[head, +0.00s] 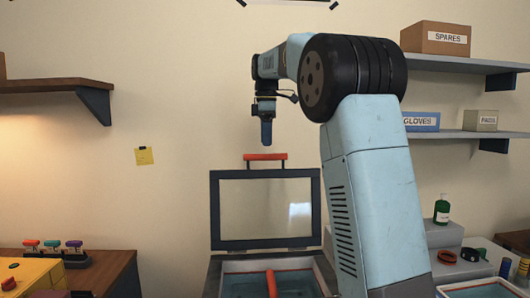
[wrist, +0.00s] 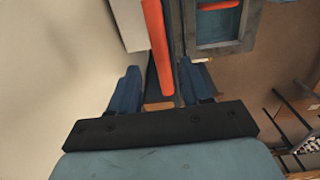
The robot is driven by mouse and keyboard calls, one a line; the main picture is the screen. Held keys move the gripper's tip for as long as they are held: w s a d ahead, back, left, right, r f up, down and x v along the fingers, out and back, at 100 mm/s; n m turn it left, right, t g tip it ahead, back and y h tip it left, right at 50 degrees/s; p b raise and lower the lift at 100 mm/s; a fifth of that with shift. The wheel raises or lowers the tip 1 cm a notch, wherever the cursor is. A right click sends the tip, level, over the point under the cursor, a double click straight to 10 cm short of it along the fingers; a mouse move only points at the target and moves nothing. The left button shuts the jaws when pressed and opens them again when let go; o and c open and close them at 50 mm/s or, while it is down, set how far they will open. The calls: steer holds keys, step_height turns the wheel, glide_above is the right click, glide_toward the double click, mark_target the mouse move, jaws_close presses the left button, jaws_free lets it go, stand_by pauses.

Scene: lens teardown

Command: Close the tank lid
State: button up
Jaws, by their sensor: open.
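The tank lid (head: 214,215) stands upright at the back of the tank (head: 212,278), a dark frame around a clear pane. Its red handle bar (head: 265,157) runs along the top edge. My gripper (head: 266,141) is just above the handle in the head view, pointing down. In the wrist view, my gripper (wrist: 162,82) has its two blue fingers spread, and the red handle (wrist: 157,50) shows beyond them, between the two. No contact with the handle can be made out. The open tank (wrist: 248,30) lies at upper right there.
A red bar (head: 271,283) sticks up inside the tank. Shelves with a spares box (head: 436,40) and a gloves box (head: 421,121) are on the right wall. A green bottle (head: 441,211) stands at right. A wooden shelf (head: 50,86) is at left.

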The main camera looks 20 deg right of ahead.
steer(key=shift+f, duration=2.45)
steer(key=shift+c, duration=0.2)
steer(key=shift+r, duration=0.1)
jaws_close()
